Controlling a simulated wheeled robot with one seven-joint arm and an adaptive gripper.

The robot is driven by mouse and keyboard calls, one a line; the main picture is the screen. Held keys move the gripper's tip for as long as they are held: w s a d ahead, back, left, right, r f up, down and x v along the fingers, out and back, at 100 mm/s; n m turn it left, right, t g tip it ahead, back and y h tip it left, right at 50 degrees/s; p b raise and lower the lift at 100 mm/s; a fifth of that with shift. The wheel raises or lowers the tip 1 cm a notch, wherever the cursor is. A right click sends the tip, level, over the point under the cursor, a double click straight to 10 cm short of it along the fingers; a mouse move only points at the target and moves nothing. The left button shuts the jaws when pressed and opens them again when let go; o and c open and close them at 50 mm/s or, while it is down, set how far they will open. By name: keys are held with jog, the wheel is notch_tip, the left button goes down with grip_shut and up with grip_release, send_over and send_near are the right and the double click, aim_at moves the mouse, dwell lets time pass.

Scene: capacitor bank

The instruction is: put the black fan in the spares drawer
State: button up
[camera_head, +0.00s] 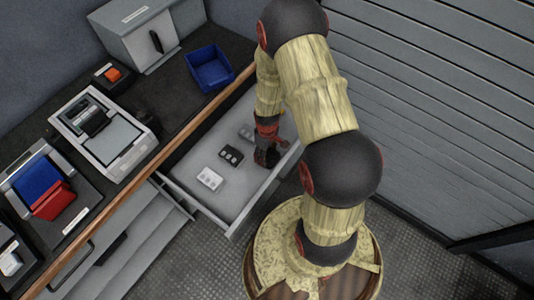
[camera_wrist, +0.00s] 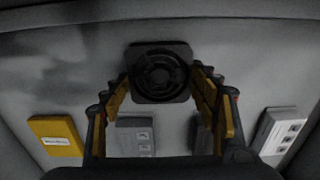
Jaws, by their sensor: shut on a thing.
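The black fan (camera_wrist: 160,72) is square with a round grille and shows in the wrist view between the fingertips of my gripper (camera_wrist: 163,85). My gripper is shut on it. In the head view my gripper (camera_head: 266,152) reaches down into the open drawer (camera_head: 240,202), near its right side. The fan cannot be told apart from the dark gripper there. The pale drawer floor lies behind the fan in the wrist view; whether the fan touches it I cannot tell.
The drawer holds a white module (camera_head: 209,178), a black module (camera_head: 231,155) and a yellow box (camera_wrist: 55,136). A blue bin (camera_head: 209,68), a grey cabinet (camera_head: 145,32) and several devices stand on the counter. A ribbed shutter is at right.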

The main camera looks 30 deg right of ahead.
jog(key=o, duration=0.7)
jog(key=shift+f, duration=0.15)
jog(key=o, duration=0.4)
jog(key=shift+o, duration=0.3)
